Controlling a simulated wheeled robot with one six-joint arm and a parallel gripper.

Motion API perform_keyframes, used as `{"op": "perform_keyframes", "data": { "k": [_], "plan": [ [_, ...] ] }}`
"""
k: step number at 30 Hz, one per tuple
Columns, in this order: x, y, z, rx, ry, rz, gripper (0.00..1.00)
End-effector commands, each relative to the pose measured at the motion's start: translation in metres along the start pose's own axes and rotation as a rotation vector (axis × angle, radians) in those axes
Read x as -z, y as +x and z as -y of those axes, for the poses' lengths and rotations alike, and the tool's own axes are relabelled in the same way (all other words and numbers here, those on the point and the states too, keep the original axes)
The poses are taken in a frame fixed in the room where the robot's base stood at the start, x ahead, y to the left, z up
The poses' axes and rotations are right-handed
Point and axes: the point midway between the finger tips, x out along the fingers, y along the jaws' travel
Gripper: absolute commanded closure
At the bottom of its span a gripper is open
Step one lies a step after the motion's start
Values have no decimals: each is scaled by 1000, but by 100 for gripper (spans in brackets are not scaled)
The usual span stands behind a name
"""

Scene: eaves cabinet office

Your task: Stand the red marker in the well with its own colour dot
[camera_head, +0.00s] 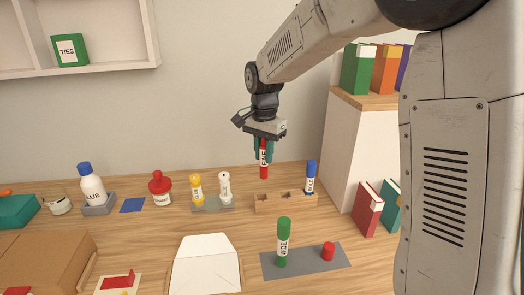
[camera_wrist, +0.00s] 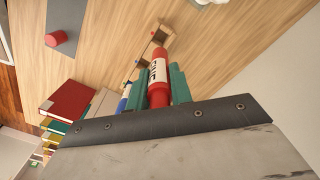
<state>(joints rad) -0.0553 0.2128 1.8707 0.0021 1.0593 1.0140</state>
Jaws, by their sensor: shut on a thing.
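The red marker (camera_head: 264,172), with a white label, hangs upright in my gripper (camera_head: 263,151). In the wrist view the red marker (camera_wrist: 158,68) sits between the two teal fingers, which are shut on it. The wooden block with wells (camera_head: 268,204) is on the table just below and right of the marker's lower end, which appears above it. A blue marker (camera_head: 310,175) stands at the block's right end. The wooden block (camera_wrist: 160,33) also shows beyond the marker in the wrist view, with small coloured dots, partly hidden by the marker and fingers.
Left of the block, a yellow tube (camera_head: 196,190) and a white tube (camera_head: 224,188) stand in a holder. A white cabinet (camera_head: 355,135) rises at right.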

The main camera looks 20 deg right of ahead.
Motion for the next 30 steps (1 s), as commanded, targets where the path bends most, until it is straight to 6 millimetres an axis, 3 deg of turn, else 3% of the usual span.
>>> {"op": "perform_keyframes", "data": {
  "k": [8, 21, 30],
  "plan": [
    [-6, 5, 3, -2, -40, 1, 100],
    [-3, 45, 2, -1, -35, 0, 100],
    [-3, 58, 1, 0, -34, 0, 100]
  ]
}}
